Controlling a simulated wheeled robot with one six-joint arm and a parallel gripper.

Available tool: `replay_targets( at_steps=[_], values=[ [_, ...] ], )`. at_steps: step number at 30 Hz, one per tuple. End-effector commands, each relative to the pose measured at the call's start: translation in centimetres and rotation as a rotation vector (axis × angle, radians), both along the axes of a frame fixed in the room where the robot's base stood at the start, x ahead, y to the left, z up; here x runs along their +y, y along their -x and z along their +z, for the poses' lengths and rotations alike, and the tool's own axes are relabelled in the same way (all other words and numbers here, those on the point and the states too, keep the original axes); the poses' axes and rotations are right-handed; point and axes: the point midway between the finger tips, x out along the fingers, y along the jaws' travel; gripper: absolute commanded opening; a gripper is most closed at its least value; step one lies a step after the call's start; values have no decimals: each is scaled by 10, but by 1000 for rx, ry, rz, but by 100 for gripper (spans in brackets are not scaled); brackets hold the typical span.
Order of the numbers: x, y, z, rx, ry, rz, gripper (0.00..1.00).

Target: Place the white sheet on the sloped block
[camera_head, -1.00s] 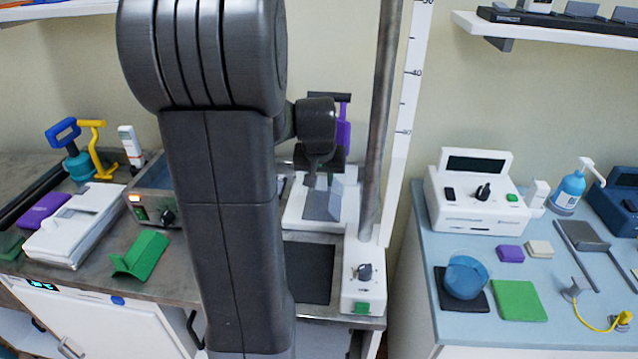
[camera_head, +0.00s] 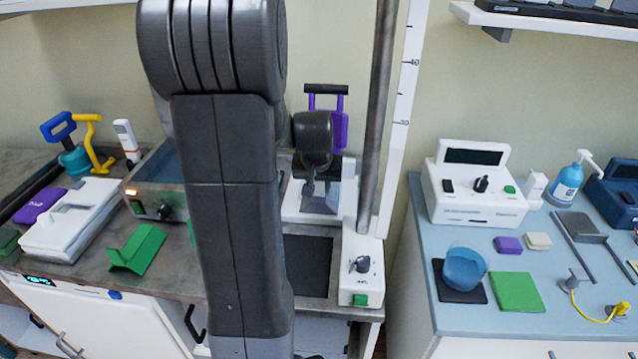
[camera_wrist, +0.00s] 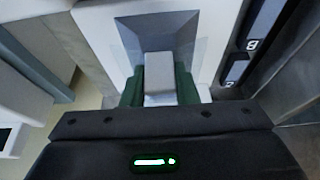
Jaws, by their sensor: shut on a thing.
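The white sheet (camera_wrist: 160,75) shows in the wrist view as a pale, narrow piece between the green pads of my gripper (camera_wrist: 159,90), which is shut on it. The grey-blue sloped block (camera_wrist: 188,28) lies just beyond the sheet in that view and overlaps it in the picture. Whether they touch, I cannot tell. In the head view the block (camera_head: 320,206) sits on a white base behind my arm. My gripper (camera_head: 311,190) is over the block there, partly hidden by its own dark wrist, and the sheet cannot be made out clearly.
The white base (camera_head: 292,208) stands beside a metal pole (camera_head: 377,120). A purple handled item (camera_head: 340,130) is behind it. A dark mat (camera_head: 308,265) and a white control box (camera_head: 360,268) are in front. A green folded piece (camera_head: 137,248) lies left.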

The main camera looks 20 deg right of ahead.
Motion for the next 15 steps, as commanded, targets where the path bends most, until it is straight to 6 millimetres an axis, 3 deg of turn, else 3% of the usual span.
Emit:
replay_targets(
  at_steps=[1,2,5,15],
  values=[
    [0,0,-2,0,0,0,1],
    [0,0,-1,0,0,0,31],
    [0,0,-1,0,0,0,48],
    [0,0,2,0,0,0,48]
  ],
)
